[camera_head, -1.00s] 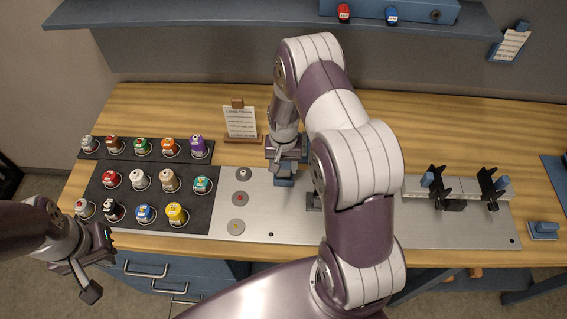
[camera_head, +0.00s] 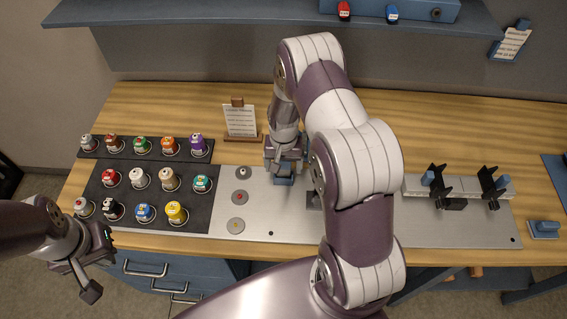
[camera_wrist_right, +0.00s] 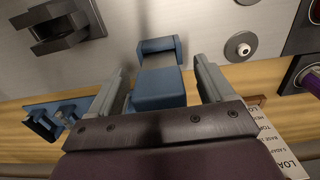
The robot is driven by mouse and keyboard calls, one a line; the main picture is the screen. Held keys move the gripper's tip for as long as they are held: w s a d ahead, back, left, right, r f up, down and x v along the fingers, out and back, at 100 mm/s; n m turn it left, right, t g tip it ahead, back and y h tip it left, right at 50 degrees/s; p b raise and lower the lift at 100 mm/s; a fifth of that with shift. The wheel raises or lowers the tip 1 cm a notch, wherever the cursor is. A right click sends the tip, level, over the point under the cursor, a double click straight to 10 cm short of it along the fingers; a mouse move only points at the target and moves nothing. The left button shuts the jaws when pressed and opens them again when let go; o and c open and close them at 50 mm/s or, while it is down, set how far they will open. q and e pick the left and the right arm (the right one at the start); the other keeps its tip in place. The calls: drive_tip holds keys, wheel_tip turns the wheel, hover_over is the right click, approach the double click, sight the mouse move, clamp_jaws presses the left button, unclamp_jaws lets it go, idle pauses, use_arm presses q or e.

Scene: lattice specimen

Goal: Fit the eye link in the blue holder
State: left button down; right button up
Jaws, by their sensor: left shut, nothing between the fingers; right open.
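My right gripper (camera_head: 284,165) points down over the grey plate, with its arm across the middle of the head view. In the right wrist view its two fingers (camera_wrist_right: 163,88) stand apart, on either side of a blue block-shaped holder (camera_wrist_right: 160,88); contact is not clear. The holder also shows below the gripper in the head view (camera_head: 283,180). A small pale ring-like piece with a dark centre (camera_wrist_right: 239,48) sits on a disc beside it; I cannot tell whether it is the eye link. My left gripper (camera_head: 91,282) is shut and empty, off the table's front left.
Black racks (camera_head: 197,223) on the left hold several coloured round pieces. A printed card (camera_head: 240,120) stands behind the plate (camera_head: 275,222). Black clamps (camera_head: 439,185) stand at the right, with a blue block (camera_head: 543,229) beyond. A shelf (camera_head: 270,22) hangs above.

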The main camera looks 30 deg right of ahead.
drive_tip(key=o, duration=0.3)
drive_tip(key=shift+r, duration=0.1)
wheel_tip(320, 180, up, 5)
drive_tip(key=p, duration=0.4)
wheel_tip(320, 180, up, 12)
drive_tip(key=b, duration=0.4)
drive_tip(key=shift+r, duration=0.25)
